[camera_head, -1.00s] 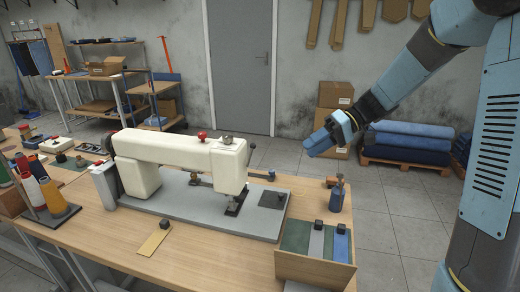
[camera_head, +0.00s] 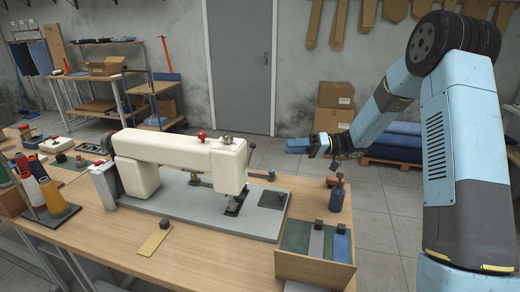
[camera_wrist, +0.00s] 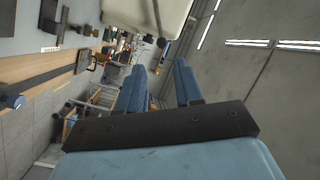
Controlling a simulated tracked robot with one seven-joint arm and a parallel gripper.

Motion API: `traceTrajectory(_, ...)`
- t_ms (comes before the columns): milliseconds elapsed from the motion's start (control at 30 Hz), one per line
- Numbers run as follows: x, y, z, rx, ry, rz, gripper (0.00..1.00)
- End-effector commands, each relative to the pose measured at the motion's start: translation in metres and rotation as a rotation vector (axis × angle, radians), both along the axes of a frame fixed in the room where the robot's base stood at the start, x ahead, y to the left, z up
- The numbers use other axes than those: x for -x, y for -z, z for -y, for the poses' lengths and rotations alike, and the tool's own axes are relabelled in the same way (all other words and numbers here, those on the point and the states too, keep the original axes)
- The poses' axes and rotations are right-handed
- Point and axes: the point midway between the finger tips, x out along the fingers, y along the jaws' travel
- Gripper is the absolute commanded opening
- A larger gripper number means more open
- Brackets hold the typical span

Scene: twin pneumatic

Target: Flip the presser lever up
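The cream sewing machine (camera_head: 180,160) stands on a grey base plate (camera_head: 160,212) on the wooden table. A short bar with a dark knob (camera_head: 271,174) sticks out to the right of its head; it looks like the presser lever. The presser foot (camera_head: 235,205) is below the head. My gripper (camera_head: 298,145) is beyond and right of the lever, in the air and apart from it. In the wrist view my gripper (camera_wrist: 158,85) has its two blue fingers apart, with nothing between them. There, a thin rod with a dark knob (camera_wrist: 162,42) shows beside the cream machine head (camera_wrist: 140,14).
A small blue bottle (camera_head: 336,196) stands at the table's right side, under my gripper and forearm. A box with coloured fabric panels (camera_head: 315,267) is at the front right. Thread cones (camera_head: 55,197) stand at the left. Cartons (camera_head: 334,107) and folded blue cloth are behind.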

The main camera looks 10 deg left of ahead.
Motion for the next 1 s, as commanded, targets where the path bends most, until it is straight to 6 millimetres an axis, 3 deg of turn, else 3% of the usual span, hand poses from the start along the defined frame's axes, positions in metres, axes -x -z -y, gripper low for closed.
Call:
traceTrajectory(400,0.017,0.0,-0.073,0.002,-0.004,-0.001,0.35)
traceTrajectory(600,0.023,0.0,-0.099,0.001,-0.003,-0.001,0.35)
traceTrajectory(1000,0.026,0.0,-0.111,0.0,-0.002,-0.001,0.35)
